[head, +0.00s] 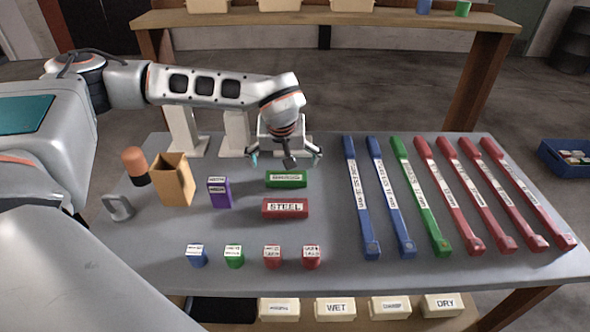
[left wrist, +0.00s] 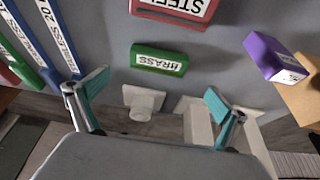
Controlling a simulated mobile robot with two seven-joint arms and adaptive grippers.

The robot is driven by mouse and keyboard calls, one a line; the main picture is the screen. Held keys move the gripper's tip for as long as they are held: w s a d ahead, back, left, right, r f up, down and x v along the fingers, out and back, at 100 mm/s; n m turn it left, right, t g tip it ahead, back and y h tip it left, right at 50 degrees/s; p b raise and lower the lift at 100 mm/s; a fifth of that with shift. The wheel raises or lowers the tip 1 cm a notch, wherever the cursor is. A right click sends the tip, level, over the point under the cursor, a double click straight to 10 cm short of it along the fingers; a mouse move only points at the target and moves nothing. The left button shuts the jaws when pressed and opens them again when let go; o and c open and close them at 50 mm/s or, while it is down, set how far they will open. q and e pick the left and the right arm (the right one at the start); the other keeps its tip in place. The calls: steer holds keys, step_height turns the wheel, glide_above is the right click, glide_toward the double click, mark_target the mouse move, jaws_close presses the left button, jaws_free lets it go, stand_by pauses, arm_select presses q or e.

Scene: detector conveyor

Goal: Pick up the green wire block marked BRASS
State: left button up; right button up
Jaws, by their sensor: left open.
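The green wire block marked BRASS (head: 286,179) lies on the grey table, just behind the red block marked STEEL (head: 285,208). In the left wrist view the green block (left wrist: 160,60) lies ahead of the fingertips, with its label readable upside down. My left gripper (head: 287,158) is above the table's back edge, slightly behind the green block and apart from it. In the left wrist view the left gripper (left wrist: 155,92) has its two teal-padded fingers spread wide with nothing between them. The right gripper is in neither view.
A purple block (head: 219,192) and a tan open box (head: 173,180) stand left of the green block. Several long blue, green and red bars (head: 432,205) lie to the right. Small blue, green and red blocks (head: 234,257) line the front. White posts (head: 236,134) stand at the back edge.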

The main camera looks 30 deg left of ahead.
mark_target(286, 175)
arm_select(q)
steer(key=x, duration=0.2)
steer(key=shift+a+f, duration=0.1)
steer(key=shift+f, duration=0.25)
steer(key=x, duration=0.5)
steer(key=shift+w+r, duration=0.1)
steer(key=shift+w, duration=0.05)
steer(key=c, duration=1.2)
